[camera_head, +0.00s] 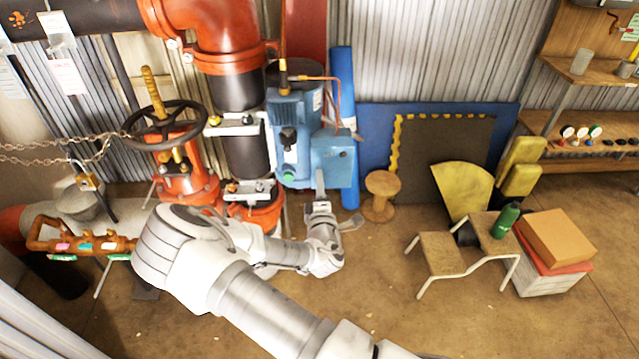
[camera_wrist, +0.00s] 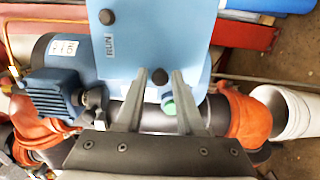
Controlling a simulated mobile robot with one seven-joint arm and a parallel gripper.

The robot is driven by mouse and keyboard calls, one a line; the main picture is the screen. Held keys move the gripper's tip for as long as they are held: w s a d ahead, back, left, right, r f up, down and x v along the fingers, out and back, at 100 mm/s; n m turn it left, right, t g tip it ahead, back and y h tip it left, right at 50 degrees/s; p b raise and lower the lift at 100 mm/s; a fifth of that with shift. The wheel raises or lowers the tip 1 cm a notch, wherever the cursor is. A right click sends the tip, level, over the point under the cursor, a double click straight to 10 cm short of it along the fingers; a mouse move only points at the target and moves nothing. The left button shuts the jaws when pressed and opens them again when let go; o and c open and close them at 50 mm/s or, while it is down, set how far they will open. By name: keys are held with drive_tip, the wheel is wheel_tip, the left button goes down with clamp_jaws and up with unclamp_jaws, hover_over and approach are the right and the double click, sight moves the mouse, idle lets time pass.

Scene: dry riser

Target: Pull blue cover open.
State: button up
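The blue cover (camera_head: 334,157) is a light blue box-shaped panel on the right side of the blue pump unit. In the wrist view the blue cover (camera_wrist: 165,35) fills the top middle, with a "RUN" label and a dark round knob (camera_wrist: 160,76) at its lower edge. It looks shut. My gripper (camera_head: 319,178) is just below the cover in the head view. In the wrist view my gripper (camera_wrist: 159,74) is open, its two fingertips on either side of the knob with a visible gap. Whether they touch the cover is not clear.
The blue pump (camera_head: 293,110) stands beside a red and black pipe (camera_head: 240,90) and a valve handwheel (camera_head: 165,122). A wooden spool (camera_head: 381,190) stands right of my gripper. A chair (camera_head: 450,255) and boxes (camera_head: 555,240) are further right. Floor between is clear.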

clamp_jaws()
idle(1.1)
